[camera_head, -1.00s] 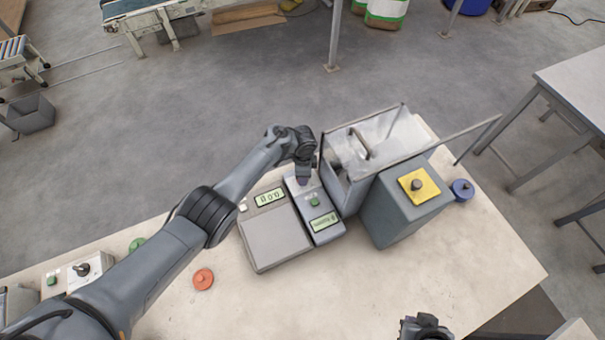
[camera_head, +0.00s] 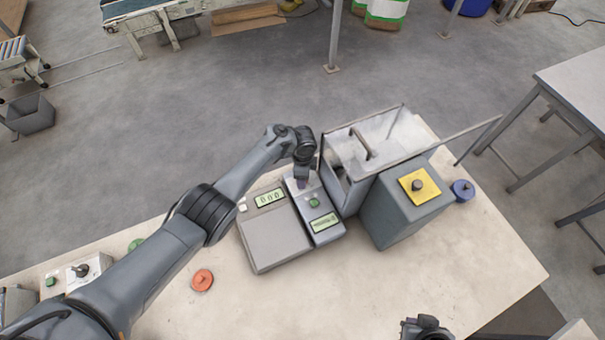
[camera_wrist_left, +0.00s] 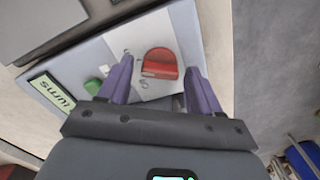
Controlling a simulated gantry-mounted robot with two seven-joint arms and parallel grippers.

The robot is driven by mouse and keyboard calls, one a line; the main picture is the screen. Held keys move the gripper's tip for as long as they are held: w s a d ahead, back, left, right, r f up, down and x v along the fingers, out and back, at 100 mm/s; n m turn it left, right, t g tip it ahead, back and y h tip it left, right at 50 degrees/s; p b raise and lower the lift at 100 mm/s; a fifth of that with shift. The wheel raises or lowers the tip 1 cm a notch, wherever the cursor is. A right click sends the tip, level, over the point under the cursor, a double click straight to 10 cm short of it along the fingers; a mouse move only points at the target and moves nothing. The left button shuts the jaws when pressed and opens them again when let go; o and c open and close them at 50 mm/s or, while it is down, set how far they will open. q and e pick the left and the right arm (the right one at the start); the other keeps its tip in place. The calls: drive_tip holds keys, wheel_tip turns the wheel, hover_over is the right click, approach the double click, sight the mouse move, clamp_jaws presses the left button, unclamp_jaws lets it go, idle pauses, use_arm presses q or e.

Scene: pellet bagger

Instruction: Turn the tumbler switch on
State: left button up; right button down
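A red rocker switch (camera_wrist_left: 160,63) is set in a pale plate on the grey control box (camera_head: 328,234). Small marks flank the switch in the left wrist view. My left gripper (camera_wrist_left: 159,66) is open, with its two purple fingers pointing at the plate on either side of the switch. I cannot tell whether they touch the plate or which way the rocker is tipped. In the head view my left gripper (camera_head: 302,182) is over the far end of the box and hides the switch. Part of my right arm (camera_head: 425,328) shows at the bottom edge; its fingers cannot be made out.
The box has a green button (camera_head: 314,203) and a lit display (camera_head: 324,222). A scale (camera_head: 274,239) stands to its left, and a clear-lidded machine (camera_head: 375,148) stands close to its right. An orange knob (camera_head: 202,280) lies on the table. The front middle is clear.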

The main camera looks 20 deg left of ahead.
use_arm(q)
drive_tip(key=shift+o, duration=0.2)
drive_tip(key=shift+r, duration=0.1)
drive_tip(key=shift+r, duration=0.2)
wheel_tip(320, 180, up, 10)
drive_tip(key=p, duration=0.4)
idle(0.4)
